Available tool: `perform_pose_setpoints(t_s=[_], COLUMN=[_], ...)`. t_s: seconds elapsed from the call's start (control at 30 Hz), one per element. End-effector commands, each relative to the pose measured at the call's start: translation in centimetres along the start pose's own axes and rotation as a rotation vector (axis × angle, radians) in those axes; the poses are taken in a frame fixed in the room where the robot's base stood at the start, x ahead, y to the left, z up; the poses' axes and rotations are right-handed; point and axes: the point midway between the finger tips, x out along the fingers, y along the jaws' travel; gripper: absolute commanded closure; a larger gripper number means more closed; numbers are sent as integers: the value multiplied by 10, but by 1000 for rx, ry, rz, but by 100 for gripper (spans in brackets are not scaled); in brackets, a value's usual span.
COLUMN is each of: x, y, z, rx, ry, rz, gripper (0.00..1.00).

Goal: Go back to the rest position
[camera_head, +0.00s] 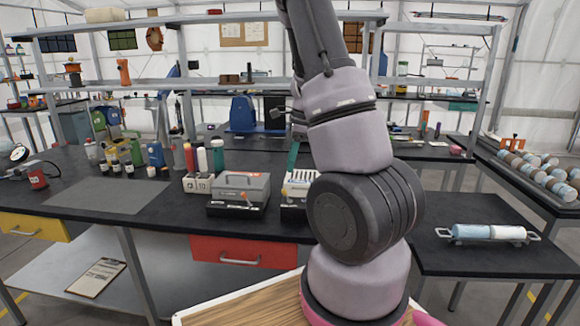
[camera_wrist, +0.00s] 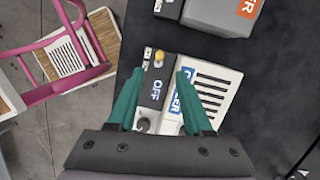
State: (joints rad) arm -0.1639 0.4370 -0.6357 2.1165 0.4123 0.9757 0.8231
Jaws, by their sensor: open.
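My gripper (camera_wrist: 158,95) shows in the wrist view with its two green fingers apart and nothing between them. It hangs over a black and white device (camera_wrist: 222,90) marked "OFF" and "COOLER", with a yellow knob and a grey knob on its dark strip. I cannot tell how far above the device the fingertips are. In the head view my arm crosses the middle of the picture and hides most of the gripper; the device (camera_head: 299,184) shows partly behind it on the black bench.
A grey box (camera_head: 240,188) stands left of the device on the black bench (camera_head: 110,225). Several bottles (camera_head: 203,160) stand behind it. A shelf (camera_head: 200,82) runs above. At right, a side table (camera_head: 480,262) holds a blue and white roll (camera_head: 487,232). The bench's left part has a bare grey mat (camera_head: 108,197).

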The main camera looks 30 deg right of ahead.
Motion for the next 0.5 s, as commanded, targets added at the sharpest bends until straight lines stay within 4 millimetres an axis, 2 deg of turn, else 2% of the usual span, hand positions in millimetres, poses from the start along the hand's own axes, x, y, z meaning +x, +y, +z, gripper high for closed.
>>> perform_pose_setpoints(t_s=[0.37,0.5], x=[-1,-18], y=[0,9], z=[1,14], rx=[-5,-85], ry=[-3,-34], rz=[-2,-21], gripper=[50,50])
